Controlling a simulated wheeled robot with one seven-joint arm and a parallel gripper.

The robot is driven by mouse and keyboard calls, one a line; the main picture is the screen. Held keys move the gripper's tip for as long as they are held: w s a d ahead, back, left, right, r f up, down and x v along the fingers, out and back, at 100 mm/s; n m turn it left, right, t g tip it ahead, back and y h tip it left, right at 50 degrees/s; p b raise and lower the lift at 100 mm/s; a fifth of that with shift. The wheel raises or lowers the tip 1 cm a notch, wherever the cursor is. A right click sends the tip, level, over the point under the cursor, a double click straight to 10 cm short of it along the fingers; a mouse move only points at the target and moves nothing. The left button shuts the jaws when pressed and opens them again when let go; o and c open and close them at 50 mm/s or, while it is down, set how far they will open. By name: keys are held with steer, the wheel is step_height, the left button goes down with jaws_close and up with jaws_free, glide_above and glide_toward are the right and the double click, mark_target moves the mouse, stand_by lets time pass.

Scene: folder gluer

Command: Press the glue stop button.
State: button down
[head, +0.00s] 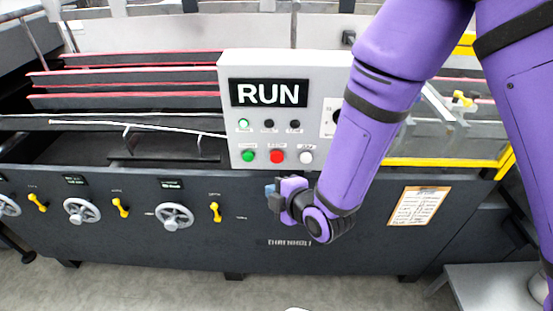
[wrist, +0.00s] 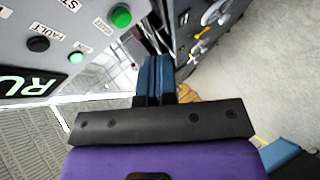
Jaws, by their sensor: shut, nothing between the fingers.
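The grey control panel (head: 290,128) has a row of a green button (head: 248,156), a red button (head: 277,157) and a white button (head: 306,157). Their labels are too small to read in the head view, so I cannot tell which is the glue stop. The wrist view shows the green button (wrist: 121,17); the red and white ones are out of that frame. My gripper (head: 271,191) is below the panel, under the red button, and apart from the buttons. In the wrist view its blue fingers (wrist: 156,75) are together and empty.
A RUN display (head: 269,93) and a row of lamps sit above the buttons, the left lamp (head: 243,124) lit green. Handwheels (head: 174,216) and yellow levers (head: 216,212) stick out of the dark machine front. A clipboard (head: 419,206) hangs at right. My arm hides the panel's right edge.

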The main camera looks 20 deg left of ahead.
steer(key=w+a, duration=0.1)
steer(key=w, duration=0.6)
steer(key=shift+w+a, duration=0.4)
steer(key=shift+w, duration=0.1)
stand_by(1.7)
steer(key=shift+w+a, duration=0.1)
steer(key=shift+w, duration=0.2)
steer(key=shift+w+a, duration=0.1)
steer(key=shift+w, duration=0.4)
stand_by(0.8)
steer(key=shift+s, duration=0.15)
steer(key=shift+s+d, duration=0.2)
steer(key=shift+s, duration=0.55)
steer(key=shift+s+d, duration=0.2)
steer(key=shift+s, duration=0.6)
steer(key=shift+s+d, duration=0.2)
steer(key=shift+s, duration=0.65)
steer(key=shift+s+d, duration=0.2)
steer(key=shift+s, duration=0.6)
